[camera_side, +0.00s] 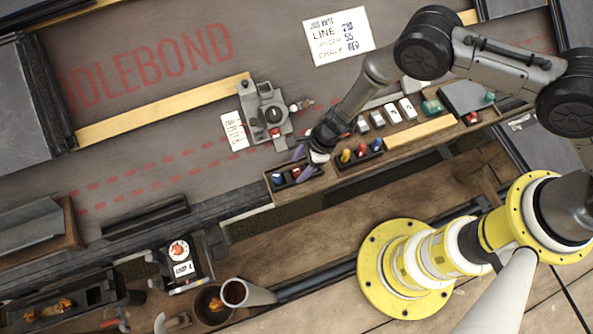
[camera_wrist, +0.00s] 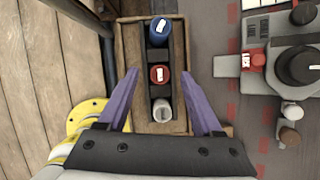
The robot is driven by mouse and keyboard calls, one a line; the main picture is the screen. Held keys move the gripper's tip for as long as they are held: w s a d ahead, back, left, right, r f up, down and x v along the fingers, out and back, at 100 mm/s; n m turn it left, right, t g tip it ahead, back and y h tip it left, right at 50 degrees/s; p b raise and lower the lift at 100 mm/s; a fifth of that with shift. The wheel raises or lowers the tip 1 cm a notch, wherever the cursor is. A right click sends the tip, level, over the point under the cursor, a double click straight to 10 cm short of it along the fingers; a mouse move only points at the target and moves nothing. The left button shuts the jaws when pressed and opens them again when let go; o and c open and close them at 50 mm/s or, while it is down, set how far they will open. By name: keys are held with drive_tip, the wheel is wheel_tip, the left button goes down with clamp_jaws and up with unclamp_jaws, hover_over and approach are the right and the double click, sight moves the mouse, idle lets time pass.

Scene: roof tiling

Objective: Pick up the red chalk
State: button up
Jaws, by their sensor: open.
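A red chalk (camera_wrist: 159,74) stands in the middle slot of a black rack in a small wooden tray, between a blue piece (camera_wrist: 160,32) and a white piece (camera_wrist: 162,112). A pale mark shows on its top. In the side view the red chalk (camera_side: 295,172) shows beside my gripper. My gripper (camera_side: 303,163) has purple fingers and is open and empty above the tray. In the wrist view the fingers of my gripper (camera_wrist: 160,73) lie to the left and right of the red chalk, apart from it. Their height above it is hard to tell.
A second tray with yellow (camera_side: 346,156), red (camera_side: 361,149) and blue pieces sits just right of my gripper. A grey device (camera_side: 265,112) stands on the roofing sheet behind. A cup (camera_side: 235,291) stands at the lower left.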

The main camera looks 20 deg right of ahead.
drive_tip(key=shift+a+f, duration=0.2)
drive_tip(key=shift+f, duration=0.3)
clamp_jaws()
drive_tip(key=shift+r, duration=0.1)
drive_tip(key=shift+r, duration=0.55)
wheel_tip(320, 180, up, 2)
drive_tip(key=shift+r, duration=0.15)
drive_tip(key=s+d+r, duration=0.9)
drive_tip(key=s, duration=0.1)
drive_tip(key=shift+d+r, duration=0.2)
drive_tip(key=shift+d, duration=0.1)
